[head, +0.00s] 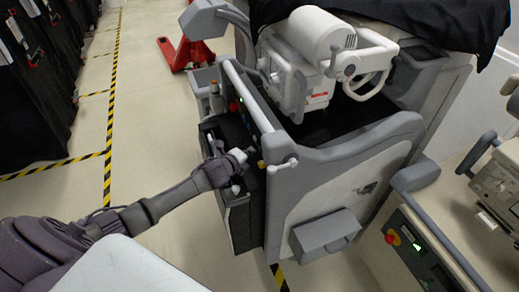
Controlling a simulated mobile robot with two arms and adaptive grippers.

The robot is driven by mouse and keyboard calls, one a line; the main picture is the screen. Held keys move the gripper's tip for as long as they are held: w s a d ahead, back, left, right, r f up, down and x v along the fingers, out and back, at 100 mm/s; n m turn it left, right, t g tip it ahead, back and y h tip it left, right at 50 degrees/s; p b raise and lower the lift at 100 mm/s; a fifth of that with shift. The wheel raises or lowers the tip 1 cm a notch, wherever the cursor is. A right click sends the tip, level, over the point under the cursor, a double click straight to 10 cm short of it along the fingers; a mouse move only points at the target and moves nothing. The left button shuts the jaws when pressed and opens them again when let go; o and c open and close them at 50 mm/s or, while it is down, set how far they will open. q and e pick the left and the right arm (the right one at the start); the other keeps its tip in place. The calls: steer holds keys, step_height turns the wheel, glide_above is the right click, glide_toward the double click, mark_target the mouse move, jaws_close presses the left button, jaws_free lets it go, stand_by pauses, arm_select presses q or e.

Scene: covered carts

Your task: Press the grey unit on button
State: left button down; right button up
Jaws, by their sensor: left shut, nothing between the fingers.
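The grey unit (335,165) is a cart with grey side panels in the middle of the head view. On its left-facing control side are a small red button (233,106) and a small green light (241,100). I cannot tell which part is the on button. My left gripper (244,157) is shut and empty, close to the lower part of that control side, nearer to me than the red button. I cannot tell whether it touches the unit. Part of the control side is hidden behind the gripper. My right gripper is not in view.
A black cover (420,20) drapes the cart's top. A red pallet jack (183,52) stands behind. The floor at left is clear, with striped tape.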

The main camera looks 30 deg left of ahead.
arm_select(q)
steer(key=shift+s+a, duration=0.1)
steer(key=shift+s+a+p, duration=0.75)
steer(key=shift+s+a, duration=0.8)
steer(key=shift+s, duration=0.3)
